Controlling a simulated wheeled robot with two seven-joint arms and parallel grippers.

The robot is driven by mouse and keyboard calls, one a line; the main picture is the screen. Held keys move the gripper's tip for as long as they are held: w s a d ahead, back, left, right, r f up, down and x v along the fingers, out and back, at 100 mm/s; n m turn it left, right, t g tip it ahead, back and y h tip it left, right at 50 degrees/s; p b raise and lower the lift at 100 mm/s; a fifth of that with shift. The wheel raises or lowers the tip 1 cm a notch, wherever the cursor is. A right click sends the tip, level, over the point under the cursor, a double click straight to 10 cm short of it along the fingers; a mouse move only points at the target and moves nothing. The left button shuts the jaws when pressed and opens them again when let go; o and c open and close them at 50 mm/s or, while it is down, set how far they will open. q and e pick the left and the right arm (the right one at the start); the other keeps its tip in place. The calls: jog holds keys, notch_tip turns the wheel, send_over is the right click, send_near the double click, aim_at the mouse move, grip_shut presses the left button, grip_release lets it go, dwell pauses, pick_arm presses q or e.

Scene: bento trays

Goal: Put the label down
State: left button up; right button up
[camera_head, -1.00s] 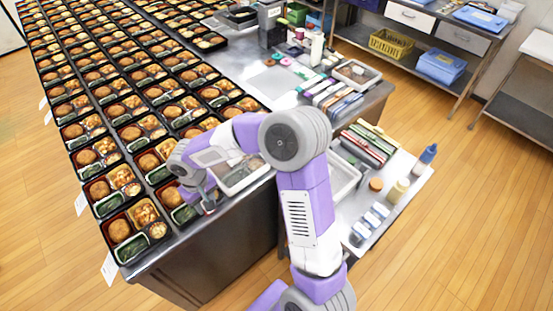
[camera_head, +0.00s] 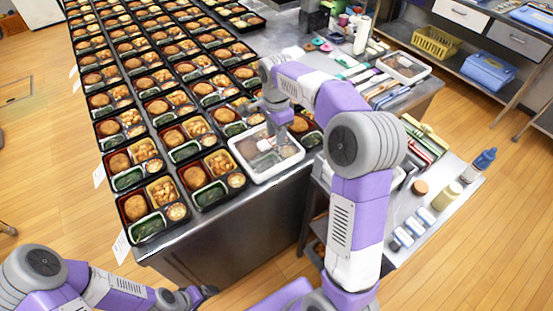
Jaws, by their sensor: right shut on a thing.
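My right gripper (camera_head: 281,139) points down over a white-rimmed tray (camera_head: 239,155) at the table's front edge. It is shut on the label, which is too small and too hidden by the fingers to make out. A pale, partly reddish shape (camera_head: 264,145) shows in the tray beside the fingers; I cannot tell what it is. My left gripper (camera_head: 203,291) is low at the bottom, in front of the table and away from the bentos; its fingers are too small to read.
Rows of filled black bento trays (camera_head: 146,228) cover the left of the steel table (camera_head: 262,207). White cards (camera_head: 121,247) hang at its left edge. A cart (camera_head: 440,222) with bottles stands at the right. A second white-rimmed tray (camera_head: 428,72) is at the back right.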

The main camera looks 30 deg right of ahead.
aim_at(276, 159)
notch_tip(276, 159, down, 9)
jog(key=shift+f+b, duration=0.1)
jog(key=shift+b, duration=1.1)
jog(key=shift+f, duration=0.15)
jog(key=o, duration=1)
notch_tip(276, 159, up, 12)
jog(key=p, duration=0.3)
jog(key=shift+r, duration=0.25)
